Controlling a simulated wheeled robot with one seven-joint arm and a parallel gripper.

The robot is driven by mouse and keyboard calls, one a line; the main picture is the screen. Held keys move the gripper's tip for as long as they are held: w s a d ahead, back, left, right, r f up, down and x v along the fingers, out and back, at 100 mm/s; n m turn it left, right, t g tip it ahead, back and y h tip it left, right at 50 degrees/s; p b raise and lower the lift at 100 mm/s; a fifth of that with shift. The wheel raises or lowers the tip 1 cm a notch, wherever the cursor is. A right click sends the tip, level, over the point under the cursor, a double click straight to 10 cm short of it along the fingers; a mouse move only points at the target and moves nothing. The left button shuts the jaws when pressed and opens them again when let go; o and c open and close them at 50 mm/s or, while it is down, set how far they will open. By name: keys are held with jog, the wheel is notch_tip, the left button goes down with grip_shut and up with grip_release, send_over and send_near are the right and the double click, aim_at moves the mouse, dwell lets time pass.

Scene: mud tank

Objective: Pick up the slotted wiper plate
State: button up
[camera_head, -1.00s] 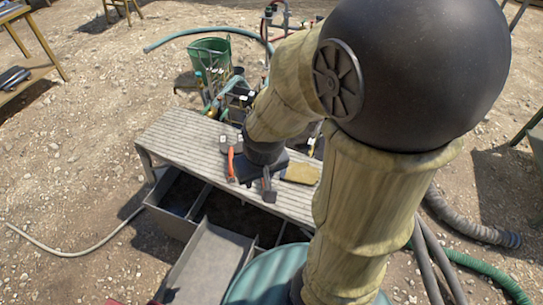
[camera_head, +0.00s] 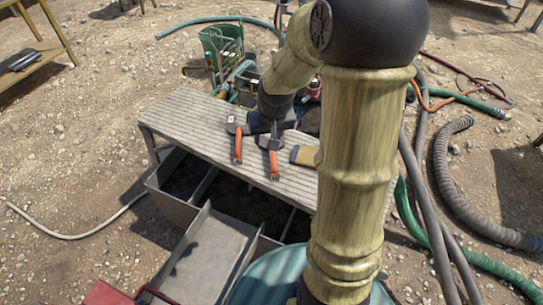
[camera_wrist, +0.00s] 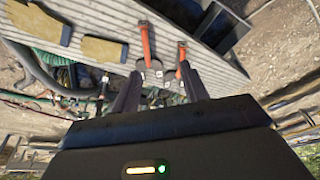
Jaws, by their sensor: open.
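Two flat grey tools with orange handles lie side by side on the ribbed grey bench (camera_head: 190,112). The left one (camera_head: 238,148) and the right one (camera_head: 272,160) also show in the wrist view, as one orange handle (camera_wrist: 146,42) and another (camera_wrist: 183,52). Their grey heads are partly hidden by my gripper, and I cannot tell which is the slotted wiper plate. My gripper (camera_head: 258,128) is over the bench's far side, close to these heads. In the wrist view my gripper (camera_wrist: 158,84) is open, with the grey heads showing between and beyond its fingers.
An open compartmented tank (camera_head: 178,208) stands in front of the bench. Behind are a green bin (camera_head: 222,42) and hoses. A ribbed hose (camera_head: 445,190) lies at right.

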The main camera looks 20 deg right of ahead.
jog(key=w+d+f+m+t+b, duration=0.1)
jog(key=w+d+f+m+b, duration=0.1)
jog(key=w+d+f+b, duration=0.8)
notch_tip(320, 180, down, 3)
jog(key=shift+w+d+r+t+y, duration=0.15)
jog(key=shift+w+t+y, duration=0.2)
jog(key=shift+w, duration=0.35)
jog(key=b+x, duration=0.2)
jog(key=x, duration=1)
jog(key=x, duration=0.1)
jog(key=b+x, duration=0.1)
jog(key=x, duration=0.1)
jog(key=a+x, duration=0.1)
jog(key=x, duration=0.1)
jog(key=shift+s+f+b, duration=0.2)
jog(key=shift+f+b, duration=0.15)
jog(key=shift+b, duration=0.05)
